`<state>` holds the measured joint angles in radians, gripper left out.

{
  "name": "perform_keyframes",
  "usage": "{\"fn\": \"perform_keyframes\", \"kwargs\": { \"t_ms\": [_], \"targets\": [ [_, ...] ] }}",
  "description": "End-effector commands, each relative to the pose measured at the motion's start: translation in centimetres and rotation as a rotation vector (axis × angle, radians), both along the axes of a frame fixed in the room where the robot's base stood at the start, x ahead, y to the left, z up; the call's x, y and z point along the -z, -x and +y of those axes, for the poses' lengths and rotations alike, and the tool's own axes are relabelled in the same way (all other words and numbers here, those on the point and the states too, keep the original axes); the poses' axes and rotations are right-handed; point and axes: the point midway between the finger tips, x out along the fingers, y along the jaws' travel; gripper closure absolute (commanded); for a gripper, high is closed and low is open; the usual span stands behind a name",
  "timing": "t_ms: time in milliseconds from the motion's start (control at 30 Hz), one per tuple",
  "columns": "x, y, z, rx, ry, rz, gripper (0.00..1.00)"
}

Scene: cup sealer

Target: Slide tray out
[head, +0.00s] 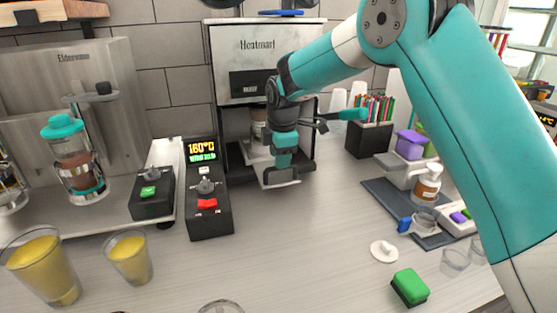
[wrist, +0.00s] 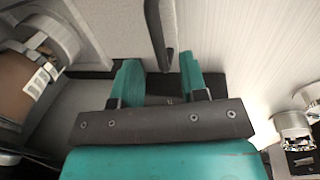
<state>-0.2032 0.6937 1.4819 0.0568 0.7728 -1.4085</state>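The cup sealer (head: 262,60) is a light grey box with "Heatmart" on its front. A brown cup (head: 258,125) stands in its lower bay, partly hidden by my arm. In the wrist view, the cup (wrist: 28,88) is at the left, with a white label. My gripper (head: 282,170) is low at the bay's front. In the wrist view, its two teal fingers (wrist: 160,76) are apart. A dark bar (wrist: 157,28) lies beyond them, its end near the gap. Contact is not clear.
A black control box (head: 208,215) with a lit display stands left of the sealer. A pencil holder (head: 368,138) and a bottle (head: 428,182) on a dark mat are to the right.

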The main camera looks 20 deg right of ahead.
Motion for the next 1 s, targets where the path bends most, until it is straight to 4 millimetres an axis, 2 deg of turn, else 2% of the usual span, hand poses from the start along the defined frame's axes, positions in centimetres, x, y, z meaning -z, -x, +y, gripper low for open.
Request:
{"fn": "perform_keyframes", "kwargs": {
  "t_ms": [200,533,567,700,733,1000],
  "targets": [
    [2.3,-0.5,0.0,0.0,0.0,0.001,0.6],
    [2.7,-0.5,0.0,0.0,0.0,0.0,0.6],
    [2.7,-0.5,0.0,0.0,0.0,0.0,0.62],
    [2.7,-0.5,0.0,0.0,0.0,0.0,0.95],
    [2.7,-0.5,0.0,0.0,0.0,0.0,1.0],
    [2.7,-0.5,0.0,0.0,0.0,0.0,1.0]
  ]
}}
